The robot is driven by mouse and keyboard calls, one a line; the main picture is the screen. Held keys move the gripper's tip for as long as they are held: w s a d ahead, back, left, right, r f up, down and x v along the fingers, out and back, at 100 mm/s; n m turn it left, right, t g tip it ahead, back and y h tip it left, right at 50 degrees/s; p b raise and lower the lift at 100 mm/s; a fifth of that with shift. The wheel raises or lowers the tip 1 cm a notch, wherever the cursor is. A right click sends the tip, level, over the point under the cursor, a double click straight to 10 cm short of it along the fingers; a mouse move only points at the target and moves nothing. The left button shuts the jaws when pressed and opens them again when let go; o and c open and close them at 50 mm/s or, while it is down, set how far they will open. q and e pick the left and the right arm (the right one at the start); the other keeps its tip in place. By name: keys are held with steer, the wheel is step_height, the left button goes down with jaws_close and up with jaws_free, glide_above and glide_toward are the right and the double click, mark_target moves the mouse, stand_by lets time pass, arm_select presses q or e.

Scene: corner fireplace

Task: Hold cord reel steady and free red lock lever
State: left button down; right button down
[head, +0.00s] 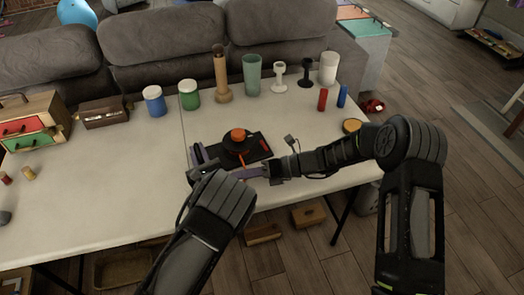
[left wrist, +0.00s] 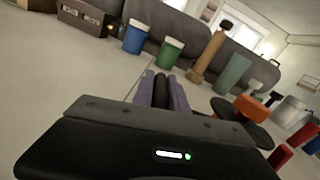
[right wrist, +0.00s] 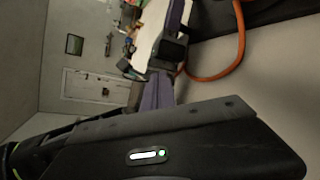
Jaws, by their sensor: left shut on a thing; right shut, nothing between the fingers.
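The cord reel (head: 234,145) is a black drum with an orange knob on a black base plate on the table. It also shows at the right of the left wrist view (left wrist: 257,131). A small red piece, apparently the lock lever (head: 264,145), is at the plate's right end. An orange cord (right wrist: 238,45) curves down beside my right fingers. My left gripper (head: 199,158) is at the reel's left side, its purple fingers shut on a black rounded part, apparently the reel's handle. My right gripper (head: 246,173) is shut and empty just in front of the plate, below the lever.
Behind the reel stand a blue jar (head: 154,101), a green jar (head: 189,95), a wooden mill (head: 221,75) and a green tumbler (head: 252,75). Red (head: 323,100) and blue cylinders stand at the right. A small drawer chest (head: 33,122) is at the left. The front-left table is mostly clear.

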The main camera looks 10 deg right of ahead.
mark_target(264, 146)
steer(key=w+d+m+t, duration=0.1)
steer(key=d+m+t, duration=0.1)
steer(key=w+d+m+t, duration=0.1)
steer(key=d+m+t, duration=0.1)
steer(key=m+t, duration=0.1)
steer(key=w+d+m+t+h, duration=0.1)
steer(key=d+m+t, duration=0.1)
steer(key=t, duration=0.1)
steer(key=shift+w+d+f+m, duration=0.15)
steer(key=shift+w+d+m, duration=0.05)
steer(key=shift+d+m, duration=0.2)
steer(key=d+m+t+h, duration=0.1)
steer(key=d, duration=0.1)
steer(key=d+f+m+t+h, duration=0.1)
steer(key=d+m, duration=0.1)
steer(key=d+f+m+t+h, duration=0.1)
steer(key=d+h, duration=0.1)
steer(key=shift+w+d+f+m+t, duration=0.2)
steer(key=shift+w+f+m+t, duration=0.1)
steer(key=shift+t, duration=0.1)
steer(key=shift+w+a, duration=0.1)
steer(key=x, duration=1)
